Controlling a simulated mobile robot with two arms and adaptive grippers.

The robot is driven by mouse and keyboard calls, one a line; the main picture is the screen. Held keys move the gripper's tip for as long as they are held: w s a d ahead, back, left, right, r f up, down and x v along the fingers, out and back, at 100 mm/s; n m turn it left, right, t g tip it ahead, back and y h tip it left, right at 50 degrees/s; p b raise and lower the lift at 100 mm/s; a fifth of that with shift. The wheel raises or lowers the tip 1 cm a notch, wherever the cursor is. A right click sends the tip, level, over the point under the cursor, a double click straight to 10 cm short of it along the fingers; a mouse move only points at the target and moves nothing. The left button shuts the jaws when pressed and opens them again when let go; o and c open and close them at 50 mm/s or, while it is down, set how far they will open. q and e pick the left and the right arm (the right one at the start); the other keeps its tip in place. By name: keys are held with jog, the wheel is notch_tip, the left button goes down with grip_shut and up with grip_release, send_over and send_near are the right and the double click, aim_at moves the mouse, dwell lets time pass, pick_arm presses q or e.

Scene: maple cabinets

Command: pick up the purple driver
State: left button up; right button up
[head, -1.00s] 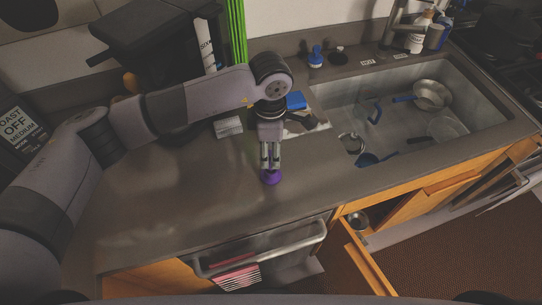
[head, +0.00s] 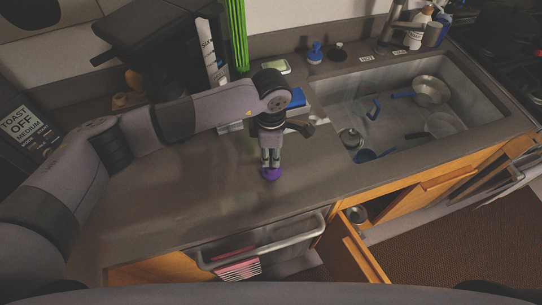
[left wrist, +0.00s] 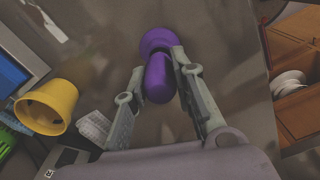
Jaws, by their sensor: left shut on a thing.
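The purple driver (head: 271,174) is on or just above the grey counter near its front edge, left of the sink. My left gripper (head: 270,163) points down at it from above. In the left wrist view the driver (left wrist: 158,76) has a rounded handle and a wider flared end. The fingers (left wrist: 160,66) are shut on it, one on each side. Whether its underside touches the counter is hard to tell. My right gripper is not in view.
The sink (head: 400,125) to the right holds several pans and utensils. A drawer (head: 355,255) stands open below the counter. A pink striped towel (head: 238,270) hangs under the front edge. A yellow cup (left wrist: 48,106) shows in the left wrist view.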

pick_arm(q)
grip_shut()
jog(key=shift+r, duration=0.1)
notch_tip(320, 180, up, 20)
jog(key=b, duration=0.6)
jog(key=shift+b, duration=0.4)
jog(key=shift+o, duration=0.9)
grip_release()
grip_shut()
